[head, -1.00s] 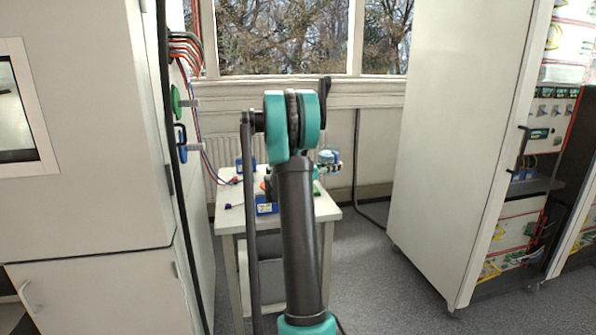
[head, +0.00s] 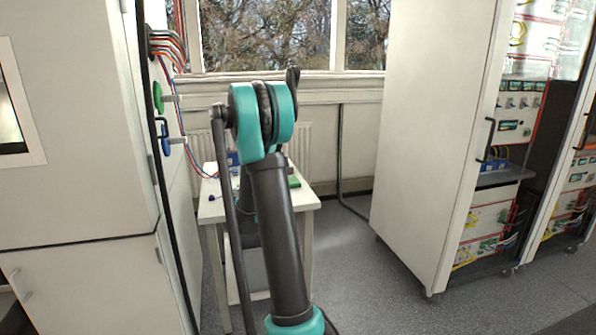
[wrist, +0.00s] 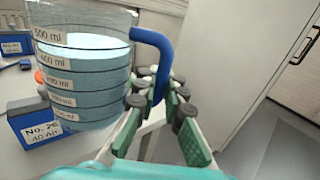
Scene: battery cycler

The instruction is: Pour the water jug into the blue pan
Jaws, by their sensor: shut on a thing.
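The water jug (wrist: 85,75) is a clear measuring jug with a blue handle (wrist: 155,45) and millilitre labels, on the left of the wrist view. Pale blue water fills it to near the 400 ml mark, and it looks roughly upright. My gripper (wrist: 160,85) is shut on the blue handle, its green and dark fingers on either side of it. In the head view my arm hides the gripper and jug. I cannot make out a blue pan in either view.
A white table (head: 212,208) bears a green item (head: 294,181) and blue batteries, one labelled No. 26 (wrist: 40,122) below the jug. A tall white cabinet (head: 420,130) stands right, a large white unit (head: 75,150) left. Grey floor is open between table and cabinet.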

